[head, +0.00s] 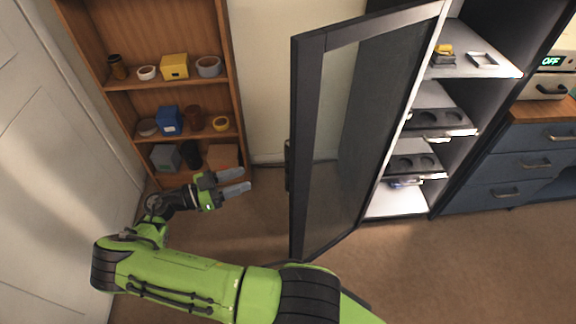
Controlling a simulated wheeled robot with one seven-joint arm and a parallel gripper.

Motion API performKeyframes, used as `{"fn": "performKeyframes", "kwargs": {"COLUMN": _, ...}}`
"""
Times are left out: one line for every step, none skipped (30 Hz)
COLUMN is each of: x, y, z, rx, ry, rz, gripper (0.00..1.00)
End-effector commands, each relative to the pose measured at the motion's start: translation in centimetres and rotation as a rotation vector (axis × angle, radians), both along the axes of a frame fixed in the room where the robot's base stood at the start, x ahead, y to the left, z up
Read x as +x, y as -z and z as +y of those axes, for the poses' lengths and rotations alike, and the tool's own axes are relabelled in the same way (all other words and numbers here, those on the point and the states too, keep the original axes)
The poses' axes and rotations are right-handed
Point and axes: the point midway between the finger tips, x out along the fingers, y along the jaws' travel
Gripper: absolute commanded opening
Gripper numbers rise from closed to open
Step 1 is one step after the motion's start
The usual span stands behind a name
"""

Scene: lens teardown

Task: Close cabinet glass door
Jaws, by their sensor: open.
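The cabinet's glass door (352,135) stands swung open toward me, with a dark frame and a see-through pane. Its dark handle (290,165) is on the left edge of the frame. The cabinet (468,62) behind it to the right is open and shows its lit shelves. My gripper (240,181) is to the left of the door, apart from the handle. Its two grey fingers point right, toward the door edge. The fingers are spread and nothing is between them.
A wooden shelf unit (228,60) with cups and boxes stands behind my gripper. Brown carpet (440,260) is clear in front of the cabinet.

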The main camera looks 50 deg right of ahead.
Motion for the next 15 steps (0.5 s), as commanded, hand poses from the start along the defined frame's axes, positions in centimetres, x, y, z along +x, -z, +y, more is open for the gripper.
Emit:
{"fn": "performKeyframes", "kwargs": {"x": -0.6, "y": -0.2, "z": -0.9, "rx": 0.003, "ry": 0.007, "rz": 0.003, "gripper": 0.44}}
{"fn": "performKeyframes", "kwargs": {"x": -1.0, "y": -0.2, "z": -1.4, "rx": 0.006, "ry": 0.008, "rz": 0.002, "gripper": 0.44}}
{"fn": "performKeyframes", "kwargs": {"x": -1.5, "y": -0.2, "z": -2.3, "rx": 0.004, "ry": 0.009, "rz": 0.003, "gripper": 0.44}}
{"fn": "performKeyframes", "kwargs": {"x": -1.9, "y": -0.2, "z": -3.0, "rx": 0.005, "ry": 0.010, "rz": 0.005, "gripper": 0.44}}
{"fn": "performKeyframes", "kwargs": {"x": -2.3, "y": -0.2, "z": -3.7, "rx": 0.007, "ry": 0.010, "rz": 0.004, "gripper": 0.44}}
{"fn": "performKeyframes", "kwargs": {"x": -2.8, "y": -0.2, "z": -4.6, "rx": 0.006, "ry": 0.009, "rz": 0.004, "gripper": 0.44}}
{"fn": "performKeyframes", "kwargs": {"x": -3.2, "y": -0.2, "z": -5.2, "rx": 0.007, "ry": 0.009, "rz": 0.005, "gripper": 0.44}}
{"fn": "performKeyframes", "kwargs": {"x": -3.6, "y": -0.2, "z": -5.9, "rx": 0.007, "ry": 0.009, "rz": 0.005, "gripper": 0.44}}
{"fn": "performKeyframes", "kwargs": {"x": -4.1, "y": -0.2, "z": -6.8, "rx": 0.006, "ry": 0.008, "rz": 0.005, "gripper": 0.44}}
{"fn": "performKeyframes", "kwargs": {"x": -4.4, "y": -0.2, "z": -7.4, "rx": 0.007, "ry": 0.008, "rz": 0.005, "gripper": 0.44}}
{"fn": "performKeyframes", "kwargs": {"x": -4.8, "y": -0.1, "z": -8.1, "rx": 0.007, "ry": 0.008, "rz": 0.004, "gripper": 0.44}}
{"fn": "performKeyframes", "kwargs": {"x": -5.4, "y": -0.1, "z": -8.9, "rx": 0.007, "ry": 0.009, "rz": 0.005, "gripper": 0.44}}
{"fn": "performKeyframes", "kwargs": {"x": -5.6, "y": -0.1, "z": -9.5, "rx": 0.007, "ry": 0.007, "rz": 0.005, "gripper": 0.44}}
{"fn": "performKeyframes", "kwargs": {"x": -6.0, "y": -0.1, "z": -10.1, "rx": 0.007, "ry": 0.007, "rz": 0.005, "gripper": 0.44}}
{"fn": "performKeyframes", "kwargs": {"x": -6.4, "y": -0.1, "z": -10.7, "rx": 0.007, "ry": 0.007, "rz": 0.004, "gripper": 0.44}}
